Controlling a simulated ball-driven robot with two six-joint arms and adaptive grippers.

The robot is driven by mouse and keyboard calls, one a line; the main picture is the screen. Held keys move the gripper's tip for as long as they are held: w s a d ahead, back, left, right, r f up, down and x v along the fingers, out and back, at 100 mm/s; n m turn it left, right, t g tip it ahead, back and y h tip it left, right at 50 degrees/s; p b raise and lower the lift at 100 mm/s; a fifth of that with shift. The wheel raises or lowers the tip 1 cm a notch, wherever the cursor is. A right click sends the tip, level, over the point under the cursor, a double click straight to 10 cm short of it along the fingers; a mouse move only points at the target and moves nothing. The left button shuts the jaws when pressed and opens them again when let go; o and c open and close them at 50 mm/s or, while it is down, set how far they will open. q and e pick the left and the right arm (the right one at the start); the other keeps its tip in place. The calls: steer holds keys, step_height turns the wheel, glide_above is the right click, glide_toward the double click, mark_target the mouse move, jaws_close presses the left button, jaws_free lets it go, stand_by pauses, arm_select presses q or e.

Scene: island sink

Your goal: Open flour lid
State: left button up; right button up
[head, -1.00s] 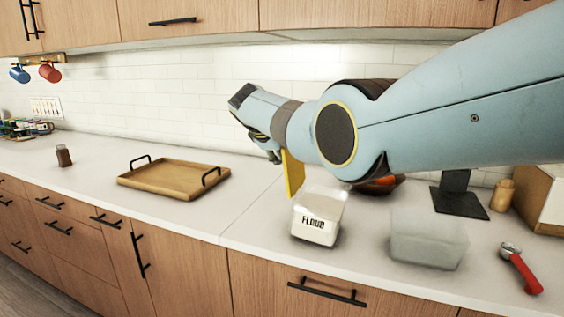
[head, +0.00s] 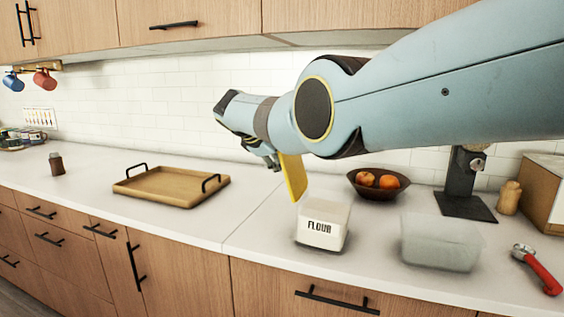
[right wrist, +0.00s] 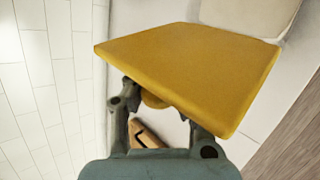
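The white flour canister (head: 321,232), with the word FLOUR on its front, stands upright on the counter. Its yellow square lid (head: 292,178) is off it, tilted steeply, just behind and left of the canister's top. My right gripper (head: 272,160) holds the lid from its left side. In the right wrist view the lid (right wrist: 190,70) fills the middle, and my right gripper's fingers (right wrist: 155,112) close around its round knob (right wrist: 153,101). The fingertips are partly hidden by the lid. My left gripper is in neither view.
A translucent container (head: 440,244) and a red-handled tool (head: 538,270) are to the right. A fruit bowl (head: 364,191) and a dark stand (head: 464,205) are behind. A wooden tray (head: 172,187) is to the left, with bare counter between it and the canister.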

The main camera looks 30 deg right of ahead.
steer(key=o, duration=0.9)
steer(key=shift+a, duration=0.15)
steer(key=shift+s+a+r, duration=0.15)
steer(key=shift+a+r, duration=0.35)
steer(key=v, duration=1)
steer(key=shift+r, duration=0.2)
steer(key=shift+s+a, duration=0.1)
steer(key=shift+s, duration=0.05)
steer(key=shift+a+f, duration=0.1)
